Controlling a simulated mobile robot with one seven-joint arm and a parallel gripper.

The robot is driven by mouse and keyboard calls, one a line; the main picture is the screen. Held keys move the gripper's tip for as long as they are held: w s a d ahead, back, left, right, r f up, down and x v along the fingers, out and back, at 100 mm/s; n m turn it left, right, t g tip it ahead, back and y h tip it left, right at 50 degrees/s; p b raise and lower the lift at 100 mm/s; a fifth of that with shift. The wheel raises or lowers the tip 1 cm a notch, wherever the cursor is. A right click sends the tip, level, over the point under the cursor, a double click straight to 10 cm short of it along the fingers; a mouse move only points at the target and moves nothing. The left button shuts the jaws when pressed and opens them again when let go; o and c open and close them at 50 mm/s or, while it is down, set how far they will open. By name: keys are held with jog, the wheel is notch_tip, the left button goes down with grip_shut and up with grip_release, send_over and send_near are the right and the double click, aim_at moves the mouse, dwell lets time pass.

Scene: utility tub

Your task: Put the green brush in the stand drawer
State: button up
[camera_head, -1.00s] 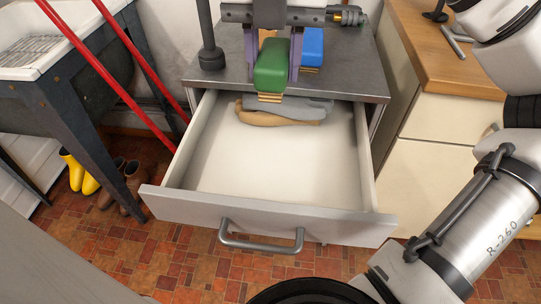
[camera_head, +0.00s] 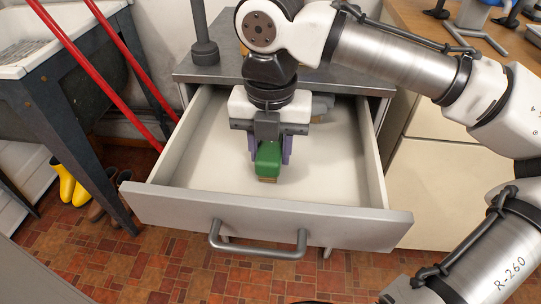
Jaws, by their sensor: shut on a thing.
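The green brush (camera_head: 268,160) is between the purple fingers of my gripper (camera_head: 270,151), with its tan bristle end toward the drawer front. My gripper is shut on it. The brush appears over the middle of the open stand drawer (camera_head: 205,165); I cannot tell whether it touches the drawer floor. The drawer is pulled well out from the grey-topped stand (camera_head: 225,70). My arm hides much of the drawer's back and the stand top.
A grey item (camera_head: 321,104) lies at the drawer's back, partly hidden by my gripper. The drawer floor beside the brush is clear. Red poles (camera_head: 95,70) lean at the left by the tub, with yellow boots (camera_head: 70,182) below. A wooden counter stands at the right.

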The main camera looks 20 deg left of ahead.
aim_at(271, 144)
jog(key=shift+f, duration=0.6)
jog(key=o, duration=1)
jog(key=shift+f, duration=0.1)
jog(key=shift+o, duration=0.2)
notch_tip(271, 144, up, 12)
jog(key=p, duration=0.3)
jog(key=shift+p, duration=0.35)
